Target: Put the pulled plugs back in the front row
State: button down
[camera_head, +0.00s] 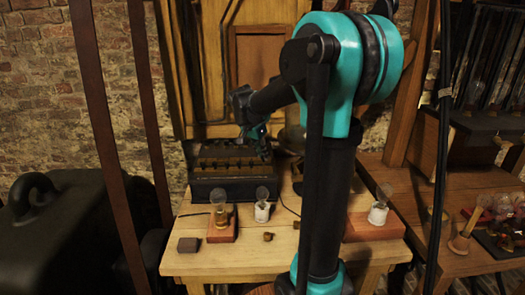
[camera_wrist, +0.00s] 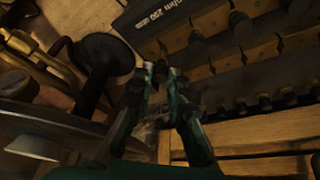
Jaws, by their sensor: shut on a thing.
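The dark plug box (camera_head: 222,188) stands at the back of the wooden table, with rows of plugs on its top. In the wrist view its top shows brass blocks (camera_wrist: 262,52), a lettered plate (camera_wrist: 150,20) and a row of dark plugs (camera_wrist: 265,103). My gripper (camera_wrist: 160,74) is shut on a small dark plug (camera_wrist: 161,68), near the left end of the box top. I cannot tell whether this plug is in a hole or above it. In the head view my gripper (camera_head: 262,138) is over the box's right end. A small brown piece, perhaps a plug (camera_head: 268,236), lies on the table.
A glass bulb on a wooden base (camera_head: 221,235), a white-based bulb (camera_head: 262,211) and another (camera_head: 378,214) on a red-brown block stand in front. A round black part (camera_wrist: 108,55) is beside my gripper.

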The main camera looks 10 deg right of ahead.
jog(key=shift+f, duration=1.3)
dwell(1.4)
jog(key=c, duration=1.4)
grip_release()
